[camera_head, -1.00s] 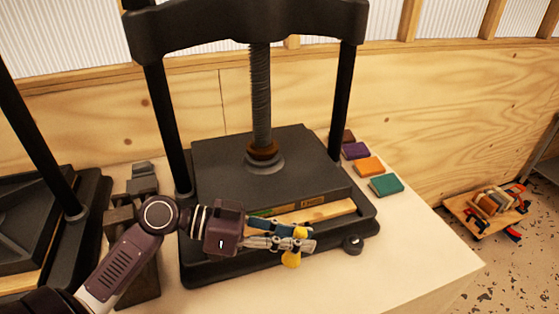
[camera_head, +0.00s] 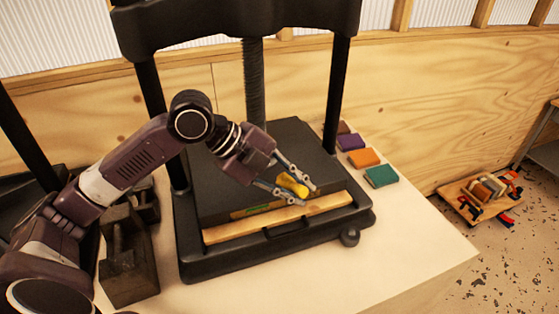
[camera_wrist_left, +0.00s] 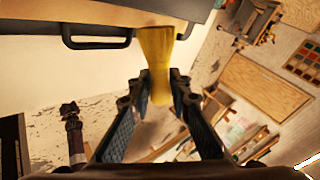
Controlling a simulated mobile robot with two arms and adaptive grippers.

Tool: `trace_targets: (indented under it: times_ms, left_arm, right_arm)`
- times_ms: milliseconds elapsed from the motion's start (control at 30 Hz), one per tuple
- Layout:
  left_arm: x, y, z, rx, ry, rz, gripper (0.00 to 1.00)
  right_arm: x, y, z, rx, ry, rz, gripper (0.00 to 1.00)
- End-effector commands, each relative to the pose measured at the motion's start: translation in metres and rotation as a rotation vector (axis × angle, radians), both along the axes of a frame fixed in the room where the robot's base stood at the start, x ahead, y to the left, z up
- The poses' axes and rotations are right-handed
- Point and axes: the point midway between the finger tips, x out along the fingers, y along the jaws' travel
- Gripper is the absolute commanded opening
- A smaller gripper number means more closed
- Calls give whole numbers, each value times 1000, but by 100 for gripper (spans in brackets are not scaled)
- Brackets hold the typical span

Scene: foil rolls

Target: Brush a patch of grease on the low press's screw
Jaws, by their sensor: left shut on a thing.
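The black press (camera_head: 190,245) stands on the pale bench. My left gripper (camera_head: 294,192) is over the front of the dark platen (camera_head: 215,190), shut on a yellow thing, which looks like the brush's handle (camera_head: 293,185). In the left wrist view the yellow handle (camera_wrist_left: 157,60) sits between both fingers, and its far end overlaps the press's front edge. The brush's bristles cannot be made out. My right gripper is not in view.
Several small coloured blocks, among them a teal one (camera_head: 381,176) and an orange one (camera_head: 364,158), lie right of the press. Dark metal weights (camera_head: 127,262) stand at its left, beside another press. The bench's front right is clear.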

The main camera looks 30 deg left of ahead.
Motion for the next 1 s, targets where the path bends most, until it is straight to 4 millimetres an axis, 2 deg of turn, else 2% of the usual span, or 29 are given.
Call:
trace_targets:
  times_ms: [100,300,667,1000]
  left_arm:
    - [10,19,9,94,-126,-67,0]
    - [23,47,22,179,-259,-132,0]
    - [30,61,30,200,-307,-150,0]
    - [52,84,32,198,-303,-148,0]
  right_arm:
    - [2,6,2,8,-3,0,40]
    - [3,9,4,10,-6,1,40]
    - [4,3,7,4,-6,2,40]
    - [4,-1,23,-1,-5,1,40]
